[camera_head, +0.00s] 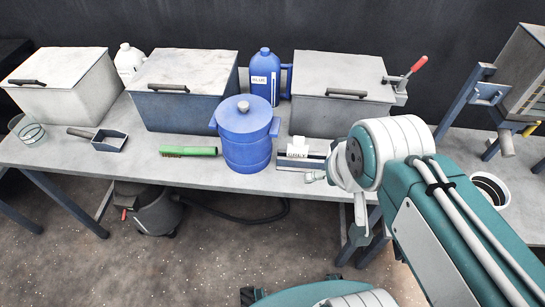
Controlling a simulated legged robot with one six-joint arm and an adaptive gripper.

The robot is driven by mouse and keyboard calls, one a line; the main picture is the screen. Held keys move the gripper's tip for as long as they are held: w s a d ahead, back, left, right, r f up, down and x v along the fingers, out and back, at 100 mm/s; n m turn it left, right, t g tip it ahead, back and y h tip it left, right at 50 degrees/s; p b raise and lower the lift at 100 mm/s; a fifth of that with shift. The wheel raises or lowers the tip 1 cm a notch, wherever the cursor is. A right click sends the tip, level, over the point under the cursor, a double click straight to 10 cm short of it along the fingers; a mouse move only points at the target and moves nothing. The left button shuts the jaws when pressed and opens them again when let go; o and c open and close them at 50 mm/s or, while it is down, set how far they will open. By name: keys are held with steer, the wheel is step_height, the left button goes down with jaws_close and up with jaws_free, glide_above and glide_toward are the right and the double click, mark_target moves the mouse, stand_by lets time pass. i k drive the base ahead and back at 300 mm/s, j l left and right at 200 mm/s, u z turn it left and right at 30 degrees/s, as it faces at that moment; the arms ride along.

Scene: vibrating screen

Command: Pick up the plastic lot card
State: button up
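A small white item with dark lettering (298,147) stands near the front of the bench, right of the blue lidded drum; it may be the plastic lot card, but the print is too small to read surely. It is at a flat grey piece with a dark strip (286,163). My teal and white arm comes in from the lower right. Its end, with my gripper (318,178), is just right of and in front of the white item, with no clear contact. The arm's wrist hides most of the gripper, so its opening is unclear.
The blue drum (245,150), a green-handled brush (188,151) and a scoop (108,142) stand along the bench (140,163). Lidded bins (180,105) and a blue jug (263,75) line the back. A vacuum (155,212) sits below. Bench front is partly clear.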

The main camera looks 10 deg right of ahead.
mark_target(297, 149)
steer(key=z, duration=1.9)
steer(key=u, duration=1.8)
steer(key=i+j+u, duration=0.15)
steer(key=i+j, duration=0.25)
steer(key=j, duration=0.1)
